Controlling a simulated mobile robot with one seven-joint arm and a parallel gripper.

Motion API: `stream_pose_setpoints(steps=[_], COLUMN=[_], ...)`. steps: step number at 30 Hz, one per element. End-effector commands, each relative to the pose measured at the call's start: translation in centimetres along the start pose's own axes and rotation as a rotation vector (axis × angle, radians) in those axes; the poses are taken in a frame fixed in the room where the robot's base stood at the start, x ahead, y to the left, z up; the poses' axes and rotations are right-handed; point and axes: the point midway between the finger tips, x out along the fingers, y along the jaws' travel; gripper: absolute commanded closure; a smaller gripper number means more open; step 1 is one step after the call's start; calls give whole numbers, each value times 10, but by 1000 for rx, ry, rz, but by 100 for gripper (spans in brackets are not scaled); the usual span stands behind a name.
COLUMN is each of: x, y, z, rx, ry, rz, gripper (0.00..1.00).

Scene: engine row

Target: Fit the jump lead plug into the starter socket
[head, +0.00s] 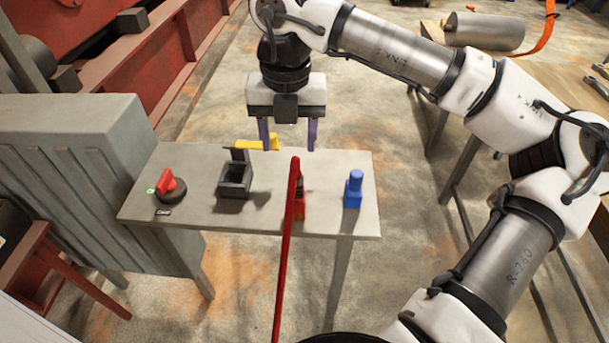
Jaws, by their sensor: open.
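The jump lead plug looks to be the red piece (299,204) standing on the small grey table. A thick red lead (287,245) runs from it toward me and hides part of it. The starter socket looks to be the dark open box (235,181) with a raised flap at its back, left of the plug. My gripper (288,146) points down near the table's far edge, behind the plug in the picture. Its two purple fingers are apart, with nothing held between them. Its height above the table is hard to tell.
A red-handled rotary switch (170,188) sits on the left of the table (335,225). A blue piece (353,189) stands at the right. A yellow object (256,143) shows at the far edge, partly behind my gripper. A grey ribbed cabinet (75,160) borders the left.

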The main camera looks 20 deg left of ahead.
Motion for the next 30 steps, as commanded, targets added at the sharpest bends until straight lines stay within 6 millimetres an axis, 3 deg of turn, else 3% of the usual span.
stream_pose_setpoints(steps=[12,23,30], x=[70,98,131], y=[-4,-8,-12], z=[-3,-5,-8], rx=[0,1,0], ry=[14,13,13], rz=[-10,-9,-10], gripper=[44,44,44])
